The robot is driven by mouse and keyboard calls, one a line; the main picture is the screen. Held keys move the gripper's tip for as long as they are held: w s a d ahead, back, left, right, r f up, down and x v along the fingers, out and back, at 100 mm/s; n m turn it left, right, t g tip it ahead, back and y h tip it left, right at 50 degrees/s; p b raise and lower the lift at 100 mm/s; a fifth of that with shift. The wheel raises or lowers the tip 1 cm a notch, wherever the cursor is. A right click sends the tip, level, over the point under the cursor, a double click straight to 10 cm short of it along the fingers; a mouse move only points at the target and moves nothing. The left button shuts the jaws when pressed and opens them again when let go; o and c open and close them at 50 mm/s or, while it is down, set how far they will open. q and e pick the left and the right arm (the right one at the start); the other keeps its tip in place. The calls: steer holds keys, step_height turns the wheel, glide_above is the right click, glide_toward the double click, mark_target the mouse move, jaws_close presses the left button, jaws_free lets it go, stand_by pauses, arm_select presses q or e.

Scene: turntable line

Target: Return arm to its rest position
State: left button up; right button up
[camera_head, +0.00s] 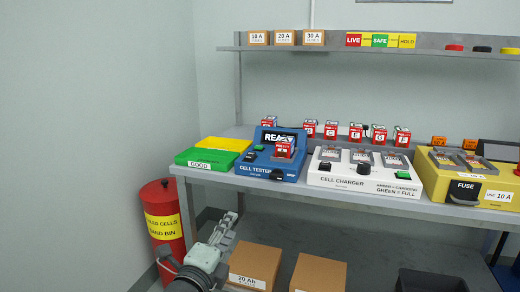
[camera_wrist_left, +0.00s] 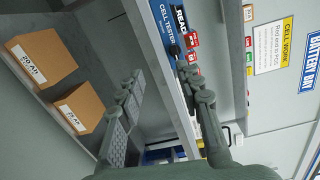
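My left gripper (camera_head: 225,228) is at the lower left in the head view, in front of the bench's front edge and below its top. It also shows in the left wrist view (camera_wrist_left: 160,76), where its two fingers stand apart with nothing between them. The fingers point along the bench front edge. My left arm comes in from the bottom of the head view, and most of it is out of frame. My right gripper shows in neither view.
The bench (camera_head: 340,197) carries a green tray (camera_head: 205,159), blue cell tester (camera_head: 270,165), white cell charger (camera_head: 335,178) and yellow fuse station (camera_head: 440,185). A red bin (camera_head: 162,215) stands left of my gripper. Cardboard boxes (camera_head: 255,265) sit on the lower shelf.

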arm_select(q)
steer(key=s+a+f+n+g+y, duration=0.3)
steer(key=a+f+n+y, duration=0.15)
steer(key=a+f, duration=0.65)
steer(key=s+a+f+n+g+y, duration=0.3)
steer(key=a+f+n, duration=0.2)
steer(key=a+f, duration=0.55)
steer(key=s+a+f+n+g+y, duration=0.1)
steer(key=s+a+f+n+g, duration=0.3)
steer(key=s+a+f, duration=0.6)
steer(key=s+a+f+n+g+y, duration=0.1)
steer(key=s+a+f+n+g, duration=0.2)
steer(key=s+a+f+n, duration=0.65)
steer(key=s+d+f+m+h, duration=0.1)
steer(key=s+d+h, duration=0.1)
steer(key=d, duration=0.9)
steer(key=s+d+f+m+g+h, duration=0.1)
steer(key=s+d, duration=0.2)
steer(key=d, duration=0.7)
steer(key=shift+s+d+h, duration=0.15)
steer(key=shift+d+h, duration=0.2)
steer(key=shift+c, duration=0.3)
